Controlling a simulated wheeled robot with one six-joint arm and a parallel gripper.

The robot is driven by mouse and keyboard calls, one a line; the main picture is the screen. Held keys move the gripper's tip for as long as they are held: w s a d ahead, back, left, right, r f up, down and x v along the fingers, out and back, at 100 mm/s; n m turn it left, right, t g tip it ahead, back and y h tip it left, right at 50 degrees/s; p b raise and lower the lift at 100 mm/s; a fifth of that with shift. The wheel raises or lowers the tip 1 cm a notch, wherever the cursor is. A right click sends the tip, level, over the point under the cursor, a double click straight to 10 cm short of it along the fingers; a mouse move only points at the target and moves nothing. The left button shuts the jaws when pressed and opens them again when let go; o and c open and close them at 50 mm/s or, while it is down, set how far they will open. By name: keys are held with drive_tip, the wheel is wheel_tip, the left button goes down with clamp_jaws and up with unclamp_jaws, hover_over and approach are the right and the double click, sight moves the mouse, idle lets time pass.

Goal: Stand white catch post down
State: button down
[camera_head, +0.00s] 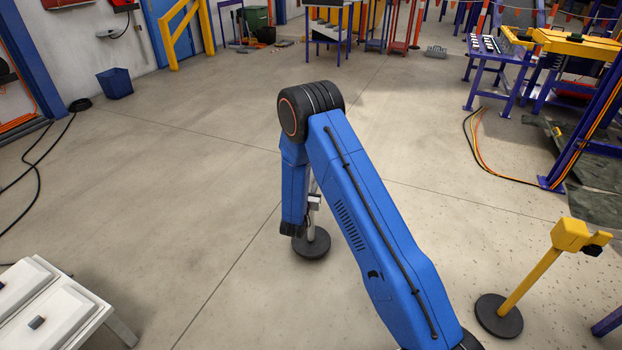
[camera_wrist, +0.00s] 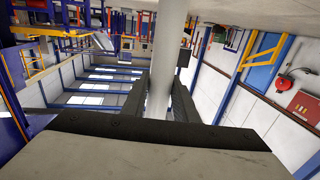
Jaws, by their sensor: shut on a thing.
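The white catch post (camera_head: 310,225) stands upright, its pale pole partly hidden behind my blue arm. Its round dark base (camera_head: 311,244) appears at floor level in the head view; I cannot tell whether it touches the floor. In the wrist view the white pole (camera_wrist: 171,45) runs between the dark fingers of my gripper (camera_wrist: 160,100), which is shut on it. In the head view my gripper is mostly hidden by the arm, with only a small grey part showing beside the pole.
A yellow post (camera_head: 535,276) on a dark round base stands at the right. A white bench (camera_head: 60,300) is at the lower left. Orange and black cables (camera_head: 480,140) lie near the blue frame at the right. A blue bin (camera_head: 115,83) stands by the wall. The middle floor is clear.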

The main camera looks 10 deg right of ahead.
drive_tip(key=shift+f, duration=1.55)
drive_tip(key=c, duration=1.3)
unclamp_jaws()
drive_tip(key=shift+c, duration=0.2)
drive_tip(key=v, duration=1.7)
drive_tip(key=shift+a, duration=0.15)
drive_tip(key=shift+s+f, duration=0.1)
drive_tip(key=shift+s, duration=0.05)
